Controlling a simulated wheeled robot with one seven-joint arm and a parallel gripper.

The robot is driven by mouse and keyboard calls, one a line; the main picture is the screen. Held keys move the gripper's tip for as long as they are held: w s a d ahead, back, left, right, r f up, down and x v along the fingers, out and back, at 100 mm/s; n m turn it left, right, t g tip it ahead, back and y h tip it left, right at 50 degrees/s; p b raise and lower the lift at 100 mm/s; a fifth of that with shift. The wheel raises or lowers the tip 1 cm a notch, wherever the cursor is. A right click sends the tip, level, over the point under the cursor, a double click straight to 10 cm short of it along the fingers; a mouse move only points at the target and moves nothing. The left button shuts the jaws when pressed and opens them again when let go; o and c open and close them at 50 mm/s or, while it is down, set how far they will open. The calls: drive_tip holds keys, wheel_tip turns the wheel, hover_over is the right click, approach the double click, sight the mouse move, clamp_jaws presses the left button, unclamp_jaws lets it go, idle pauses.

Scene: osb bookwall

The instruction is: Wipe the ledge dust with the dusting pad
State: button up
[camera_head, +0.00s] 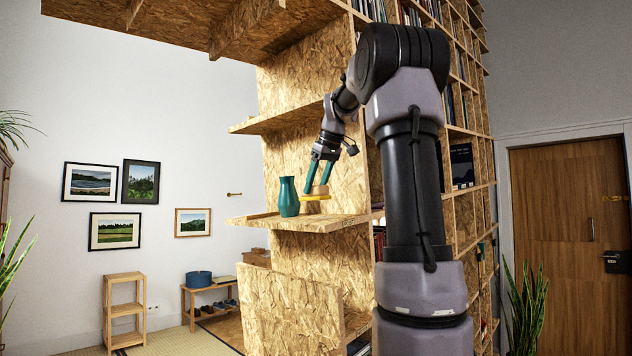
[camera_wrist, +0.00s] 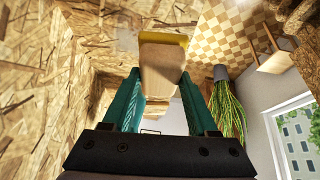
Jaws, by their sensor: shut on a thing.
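My gripper (camera_head: 317,187) has teal fingers pointing down over the ledge, shut on the wooden handle of the dusting pad (camera_head: 314,197). The pad has a yellow base, facing down in the head view. In the wrist view the pad (camera_wrist: 162,66) sits between the fingertips, its yellow edge at the far end. The ledge (camera_head: 325,224) is a chipboard shelf just below the pad. I cannot tell whether the pad touches it or hovers slightly above. Ledge dust cannot be made out clearly.
A teal vase (camera_head: 289,198) stands on the ledge close to the left of the pad. Another chipboard shelf (camera_head: 285,120) juts out above. The chipboard wall (camera_head: 286,160) stands behind the ledge. A potted plant (camera_wrist: 228,108) shows below in the wrist view.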

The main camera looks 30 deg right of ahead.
sight(316, 197)
drive_tip(key=shift+w+a+f+t, duration=0.1)
drive_tip(key=shift+w+f+t, duration=0.2)
drive_tip(key=shift+f, duration=0.05)
drive_tip(key=shift+s+a+f, duration=0.1)
drive_tip(key=shift+a+f, duration=0.05)
drive_tip(key=shift+f, duration=0.15)
drive_tip(key=shift+d+f, duration=0.2)
drive_tip(key=shift+f, duration=0.65)
drive_tip(key=shift+d+f, duration=0.1)
drive_tip(key=shift+f, duration=0.3)
drive_tip(key=shift+d+f, duration=0.15)
drive_tip(key=shift+f, duration=0.9)
drive_tip(key=shift+d, duration=0.15)
drive_tip(key=shift+w+d+r, duration=0.2)
drive_tip(key=shift+w+d, duration=0.15)
drive_tip(key=shift+d, duration=0.4)
drive_tip(key=shift+w+d+r, duration=0.15)
drive_tip(key=shift+w+d, duration=0.2)
drive_tip(key=shift+d, duration=0.35)
drive_tip(key=shift+w+d, duration=0.3)
drive_tip(key=shift+d, duration=0.55)
drive_tip(key=shift+w+d, duration=0.25)
drive_tip(key=shift+d, duration=0.55)
